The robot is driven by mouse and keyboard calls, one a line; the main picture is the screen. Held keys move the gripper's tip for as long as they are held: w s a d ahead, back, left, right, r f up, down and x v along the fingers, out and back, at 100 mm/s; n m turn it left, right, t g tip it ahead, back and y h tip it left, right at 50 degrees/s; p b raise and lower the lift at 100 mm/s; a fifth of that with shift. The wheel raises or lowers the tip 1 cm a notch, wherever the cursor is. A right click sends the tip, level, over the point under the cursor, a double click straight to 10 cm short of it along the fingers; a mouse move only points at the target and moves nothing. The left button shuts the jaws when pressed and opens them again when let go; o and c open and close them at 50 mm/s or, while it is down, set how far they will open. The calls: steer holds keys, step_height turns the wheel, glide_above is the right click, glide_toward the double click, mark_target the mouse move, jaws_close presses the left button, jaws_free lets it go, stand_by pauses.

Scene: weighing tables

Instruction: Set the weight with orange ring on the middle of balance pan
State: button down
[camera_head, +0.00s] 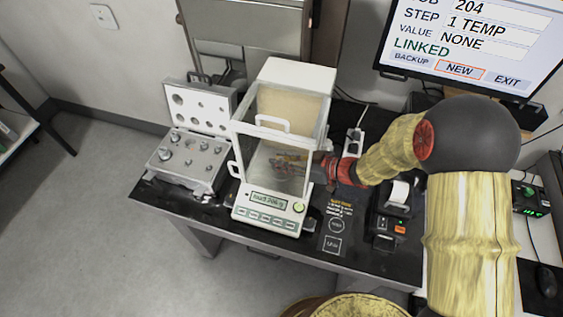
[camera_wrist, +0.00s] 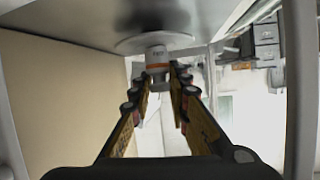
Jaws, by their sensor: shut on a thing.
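The weight with the orange ring (camera_wrist: 157,58) is a small pale cylinder between my fingertips in the wrist view. My gripper (camera_wrist: 159,80) is shut on its narrow end, and the orange ring shows near the fingers. The round metal balance pan (camera_wrist: 128,45) lies right at the weight's far end; I cannot tell whether they touch. In the head view, the balance (camera_head: 268,212) has a glass draft shield, and my arm reaches in from its right side. My gripper (camera_head: 290,160) shows only dimly through the glass, and the weight is not distinguishable there.
An open weight case (camera_head: 190,160) with several silver weights stands left of the balance. A small printer (camera_head: 392,215) is to the right on the black table (camera_head: 300,252). A monitor (camera_head: 470,40) hangs at the upper right. The shield's frame and walls closely surround my gripper.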

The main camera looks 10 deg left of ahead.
steer(key=shift+r, duration=0.1)
steer(key=c, duration=1.7)
jaws_free()
steer(key=shift+d+r, duration=0.1)
steer(key=shift+d, duration=0.15)
steer(key=p+v, duration=0.3)
steer(key=v, duration=0.8)
steer(key=shift+s+d+r, duration=0.1)
steer(key=shift+d, duration=0.2)
